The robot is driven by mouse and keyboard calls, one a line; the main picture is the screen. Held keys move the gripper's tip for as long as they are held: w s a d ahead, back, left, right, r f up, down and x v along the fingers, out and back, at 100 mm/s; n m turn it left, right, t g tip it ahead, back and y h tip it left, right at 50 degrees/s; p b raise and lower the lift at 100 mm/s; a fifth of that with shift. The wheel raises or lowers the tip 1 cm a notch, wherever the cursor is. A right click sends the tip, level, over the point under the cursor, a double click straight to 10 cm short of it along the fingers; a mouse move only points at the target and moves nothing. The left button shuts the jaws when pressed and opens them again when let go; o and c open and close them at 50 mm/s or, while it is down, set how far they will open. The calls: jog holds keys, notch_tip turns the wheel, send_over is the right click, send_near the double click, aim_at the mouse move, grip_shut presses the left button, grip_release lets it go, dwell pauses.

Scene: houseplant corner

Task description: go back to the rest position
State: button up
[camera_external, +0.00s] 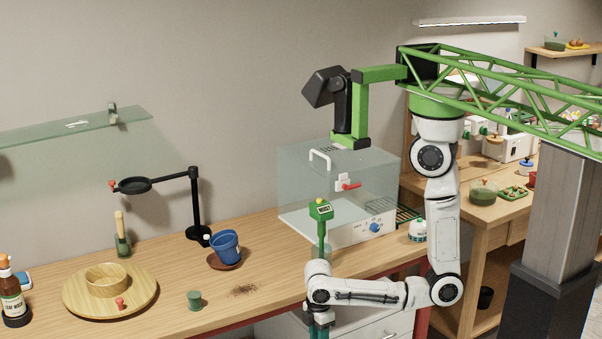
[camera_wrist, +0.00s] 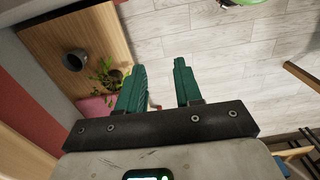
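My gripper (camera_external: 319,327) hangs fingers-down at the front edge of the wooden bench (camera_external: 180,305), low in the external view and partly cut off by the frame. In the wrist view my gripper (camera_wrist: 160,78) shows two green fingers standing apart. The task names no object to handle.
A blue pot (camera_external: 226,244) sits on a brown saucer (camera_external: 238,265) beside spilled soil (camera_external: 243,290). A glass case (camera_external: 310,165) stands behind my arm. A leafy plant (camera_wrist: 105,75) shows left of my fingers.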

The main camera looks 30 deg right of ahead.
jog(key=w+d+r+m, duration=0.1)
jog(key=d+r+m, duration=0.1)
jog(key=d+m, duration=0.4)
jog(key=w+d+r+m, duration=0.2)
jog(key=d+m, duration=0.4)
jog(key=d, duration=0.8)
jog(key=w+d+r+m+t, duration=0.1)
jog(key=d+r+m, duration=0.2)
jog(key=d+m, duration=0.3)
jog(key=d, duration=0.4)
jog(key=shift+w+d+r, duration=0.2)
jog(key=shift+w, duration=0.1)
jog(key=shift+o, duration=0.2)
